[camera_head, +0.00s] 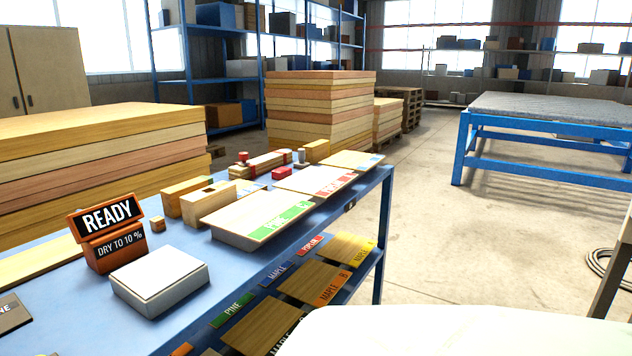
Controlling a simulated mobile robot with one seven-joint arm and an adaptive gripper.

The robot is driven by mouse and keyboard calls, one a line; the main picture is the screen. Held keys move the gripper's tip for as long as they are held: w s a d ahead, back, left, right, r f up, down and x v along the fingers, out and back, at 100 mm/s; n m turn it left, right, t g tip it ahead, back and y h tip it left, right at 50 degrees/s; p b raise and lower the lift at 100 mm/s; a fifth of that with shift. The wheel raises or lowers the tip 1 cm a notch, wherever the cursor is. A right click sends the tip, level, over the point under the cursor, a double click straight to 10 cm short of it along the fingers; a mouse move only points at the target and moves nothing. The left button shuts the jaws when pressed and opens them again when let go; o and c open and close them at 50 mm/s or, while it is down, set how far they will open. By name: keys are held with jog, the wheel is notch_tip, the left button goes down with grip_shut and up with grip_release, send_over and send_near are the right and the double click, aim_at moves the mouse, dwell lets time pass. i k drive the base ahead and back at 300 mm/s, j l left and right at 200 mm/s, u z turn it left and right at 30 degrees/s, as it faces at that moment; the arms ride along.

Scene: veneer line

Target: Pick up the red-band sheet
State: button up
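The red-band sheet (303,178) lies flat on the blue bench top (60,272), a pale wood sheet with a red printed band along its right end. It is in the middle of a row, between the green-band sheet (250,211) in front and a sheet with a blue band (345,159) behind. The green-band sheet rests on a grey block. What lies under the red-band sheet is hard to make out. My gripper is not in view.
A READY sign (108,220), a white-topped box (160,279) and wooden blocks (208,203) stand on the bench. A small red block (282,173) is left of the red-band sheet. The lower shelf holds labelled veneers (312,284). Open floor (470,235) lies right.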

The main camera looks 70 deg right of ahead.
aim_at(313, 180)
jog(key=z, duration=2.15)
jog(key=i+l+u, duration=0.2)
jog(key=i+l, duration=0.15)
jog(key=l, duration=0.3)
jog(key=i+l+u, duration=0.1)
jog(key=l, duration=0.25)
jog(key=i+l+u, duration=0.1)
jog(key=i+l, duration=0.15)
jog(key=i+l+u, duration=0.1)
jog(key=l, duration=0.35)
